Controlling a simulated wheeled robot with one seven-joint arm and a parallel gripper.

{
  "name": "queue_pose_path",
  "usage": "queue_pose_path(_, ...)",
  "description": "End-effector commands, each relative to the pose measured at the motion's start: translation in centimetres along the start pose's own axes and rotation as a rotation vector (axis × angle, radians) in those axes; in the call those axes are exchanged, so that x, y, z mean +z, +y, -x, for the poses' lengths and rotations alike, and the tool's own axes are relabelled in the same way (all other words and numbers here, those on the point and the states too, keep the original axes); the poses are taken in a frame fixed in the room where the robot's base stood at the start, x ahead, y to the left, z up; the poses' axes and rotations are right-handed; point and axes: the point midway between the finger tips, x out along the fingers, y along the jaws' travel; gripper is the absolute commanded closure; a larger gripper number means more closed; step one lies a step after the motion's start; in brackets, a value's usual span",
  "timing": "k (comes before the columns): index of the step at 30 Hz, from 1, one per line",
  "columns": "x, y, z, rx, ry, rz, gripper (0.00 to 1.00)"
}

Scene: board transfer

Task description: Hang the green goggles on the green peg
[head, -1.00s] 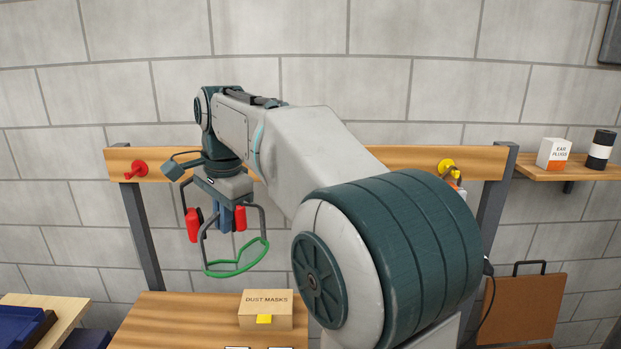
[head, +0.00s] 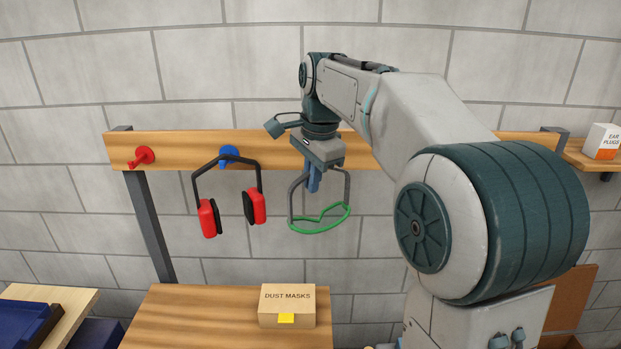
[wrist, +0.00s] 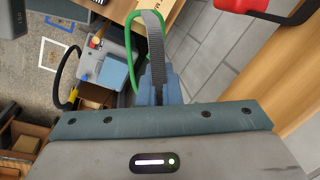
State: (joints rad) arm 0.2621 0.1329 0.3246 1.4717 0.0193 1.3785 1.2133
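The green goggles (head: 318,230) hang from my gripper (head: 314,184) by their dark grey strap, with the green rim lowest. My gripper is shut on the strap, in front of the wooden rail and right of the blue peg. In the wrist view the strap (wrist: 154,40) runs up from the fingers (wrist: 160,92), and part of the green rim (wrist: 128,40) shows beside it. No green peg is visible; my arm covers much of the rail's right part.
Red earmuffs (head: 208,217) hang on the blue peg (head: 229,152), close left of the goggles. A red peg (head: 143,156) at the rail's (head: 185,146) left end is bare. A dust masks box (head: 287,308) stands on the wooden table (head: 190,318) below.

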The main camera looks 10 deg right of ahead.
Motion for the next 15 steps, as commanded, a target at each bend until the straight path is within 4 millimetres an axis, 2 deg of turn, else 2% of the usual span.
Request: queue_pose_path(15,-1.6,-2.6,-0.6,0.001,-0.001,0.003,1.00)
